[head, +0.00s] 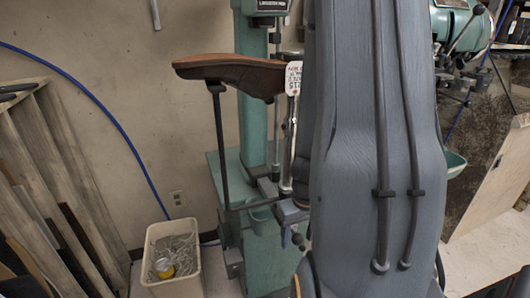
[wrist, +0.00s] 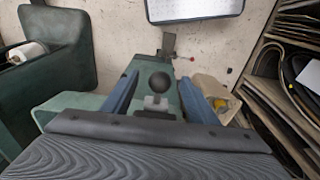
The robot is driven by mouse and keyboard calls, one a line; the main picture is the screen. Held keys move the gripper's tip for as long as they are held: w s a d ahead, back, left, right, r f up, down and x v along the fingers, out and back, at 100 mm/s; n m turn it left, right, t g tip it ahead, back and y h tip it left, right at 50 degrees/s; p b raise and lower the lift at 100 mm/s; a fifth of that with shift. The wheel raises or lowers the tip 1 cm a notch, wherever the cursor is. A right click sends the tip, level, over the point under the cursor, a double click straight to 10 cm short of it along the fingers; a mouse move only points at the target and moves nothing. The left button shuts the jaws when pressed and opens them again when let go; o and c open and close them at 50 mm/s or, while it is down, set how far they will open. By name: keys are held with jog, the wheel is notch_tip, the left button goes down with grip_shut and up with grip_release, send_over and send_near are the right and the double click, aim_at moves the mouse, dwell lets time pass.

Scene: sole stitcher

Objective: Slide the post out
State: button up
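The teal stitcher (head: 257,130) stands left of my grey arm in the head view. A slim dark upright post (head: 221,150) stands on its left side, under a brown shoe-shaped piece (head: 235,73). In the wrist view, a black ball knob (wrist: 159,82) sits above a small pale block. My gripper (wrist: 160,86) has its two blue-grey fingers spread wide, one on each side of the knob, with visible gaps. I cannot tell how the knob joins the post. In the head view my arm hides most of the gripper.
A beige bin (head: 173,262) with pale scraps and a yellow can stands on the floor at left. A white tag (head: 293,78) hangs by the shoe-shaped piece. A blue cable (head: 100,100) runs down the wall.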

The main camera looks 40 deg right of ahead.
notch_tip(320, 180, up, 7)
jog(key=s+p, duration=0.2)
jog(key=p, duration=0.5)
jog(key=shift+a+p, duration=0.25)
jog(key=shift+p, duration=0.15)
dwell(0.3)
jog(key=w+a+r+n+b, duration=0.1)
jog(key=w+a+r, duration=0.2)
jog(key=a, duration=0.6)
jog(key=w+a+r+n, duration=0.2)
jog(key=w+a+r, duration=0.1)
jog(key=a+r, duration=0.5)
jog(key=shift+a+r+b, duration=0.25)
jog(key=shift+a+b, duration=0.1)
jog(key=shift+a, duration=0.55)
